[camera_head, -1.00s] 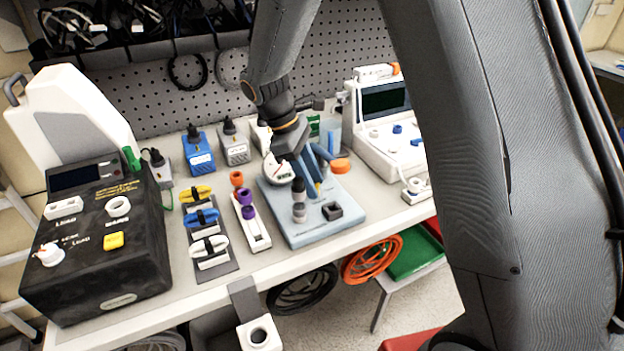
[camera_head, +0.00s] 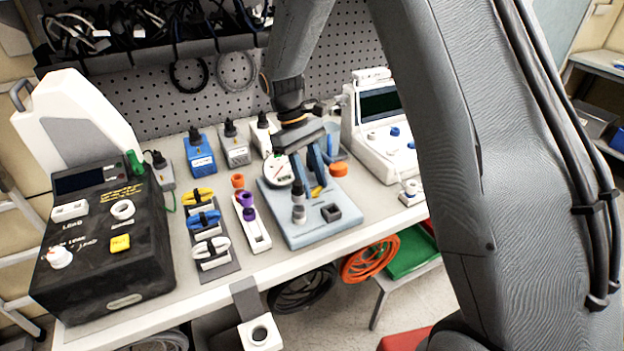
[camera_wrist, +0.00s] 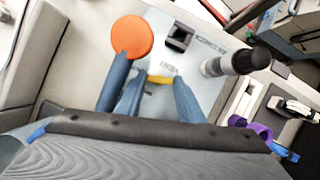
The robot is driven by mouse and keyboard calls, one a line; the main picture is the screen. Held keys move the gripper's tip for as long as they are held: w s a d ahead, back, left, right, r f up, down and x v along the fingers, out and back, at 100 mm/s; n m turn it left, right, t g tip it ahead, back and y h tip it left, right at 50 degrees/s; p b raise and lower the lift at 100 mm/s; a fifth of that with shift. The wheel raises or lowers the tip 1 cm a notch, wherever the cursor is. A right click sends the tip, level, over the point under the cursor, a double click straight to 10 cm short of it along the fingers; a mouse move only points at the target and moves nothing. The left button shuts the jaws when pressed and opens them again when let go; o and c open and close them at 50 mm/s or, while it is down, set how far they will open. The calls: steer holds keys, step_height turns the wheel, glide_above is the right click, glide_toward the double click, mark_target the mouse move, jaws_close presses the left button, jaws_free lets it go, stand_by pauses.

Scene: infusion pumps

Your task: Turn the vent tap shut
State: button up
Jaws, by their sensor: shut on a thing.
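The vent tap's yellow lever (camera_head: 317,191) is low on the light-blue base plate (camera_head: 292,232), partly hidden by my fingers. In the wrist view the yellow lever (camera_wrist: 160,79) lies across between my blue fingertips. My gripper (camera_head: 319,183) reaches down over the plate and is shut on the yellow lever; it also shows in the wrist view (camera_wrist: 158,84). A round white gauge (camera_head: 277,170) stands just left of my fingers, partly covered by my gripper.
On the plate, a grey post with a dark top (camera_head: 298,202) and a dark square socket (camera_head: 331,212) stand close in front of my fingers. An orange cap (camera_head: 338,169) is to the right. A rack of coloured clamps (camera_head: 208,224) stands left.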

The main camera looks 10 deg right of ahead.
steer(key=shift+w+d+m+y+p, duration=0.1)
steer(key=shift+m+y+p, duration=0.4)
steer(key=shift+m, duration=1.4)
steer(key=shift+y, duration=0.3)
steer(key=o, duration=1.1)
steer(key=shift+c, duration=0.2)
steer(key=shift+r, duration=0.15)
